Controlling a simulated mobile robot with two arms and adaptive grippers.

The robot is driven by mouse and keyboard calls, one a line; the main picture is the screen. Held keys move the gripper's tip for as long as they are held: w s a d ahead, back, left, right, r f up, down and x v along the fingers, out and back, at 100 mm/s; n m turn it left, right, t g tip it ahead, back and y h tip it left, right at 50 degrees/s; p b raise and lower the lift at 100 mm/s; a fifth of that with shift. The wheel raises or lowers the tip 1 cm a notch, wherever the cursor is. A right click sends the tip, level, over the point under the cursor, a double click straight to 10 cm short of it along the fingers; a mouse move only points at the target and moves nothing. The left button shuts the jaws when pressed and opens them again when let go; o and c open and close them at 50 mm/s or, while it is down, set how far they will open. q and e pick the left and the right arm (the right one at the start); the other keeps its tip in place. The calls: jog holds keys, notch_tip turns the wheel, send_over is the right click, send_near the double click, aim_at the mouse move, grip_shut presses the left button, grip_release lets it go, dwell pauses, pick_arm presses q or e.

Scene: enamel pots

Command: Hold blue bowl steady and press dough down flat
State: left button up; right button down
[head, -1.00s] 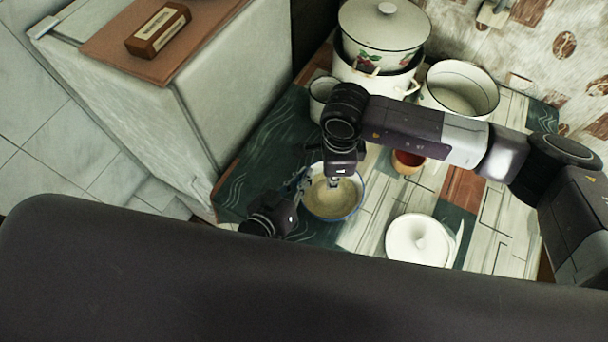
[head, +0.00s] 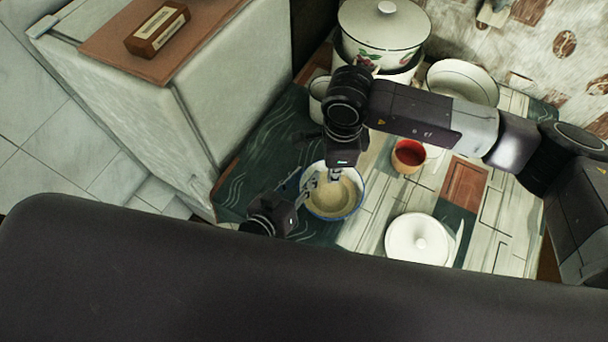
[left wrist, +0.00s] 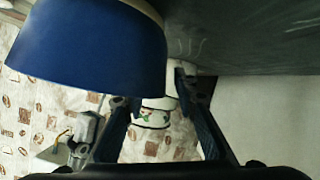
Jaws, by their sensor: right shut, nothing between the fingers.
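The blue-rimmed bowl (head: 357,207) stands near the table's left front edge, with beige dough (head: 332,200) in it. Its blue outside fills the upper left of the left wrist view (left wrist: 85,45). My left gripper (head: 307,183) is at the bowl's left rim. In the left wrist view its fingers (left wrist: 158,95) are well apart, with the bowl's edge by the left finger; I cannot tell whether they touch. My right gripper (head: 335,176) points down over the far part of the bowl, shut and empty. Whether its tips touch the dough is unclear.
A red-filled cup (head: 409,156) stands right of the bowl, and a white lid (head: 419,240) lies front right. A lidded pot (head: 384,35), a white pot (head: 463,82) and a pale mug (head: 318,92) stand behind. A white cabinet (head: 200,110) borders the table's left.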

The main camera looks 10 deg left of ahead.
pick_arm(q)
jog(key=shift+w+r, duration=0.1)
jog(key=shift+s+a+r, duration=0.2)
jog(key=shift+s, duration=0.3)
jog(key=v, duration=1.1)
jog(key=shift+s+f, duration=0.1)
jog(key=shift+f, duration=0.05)
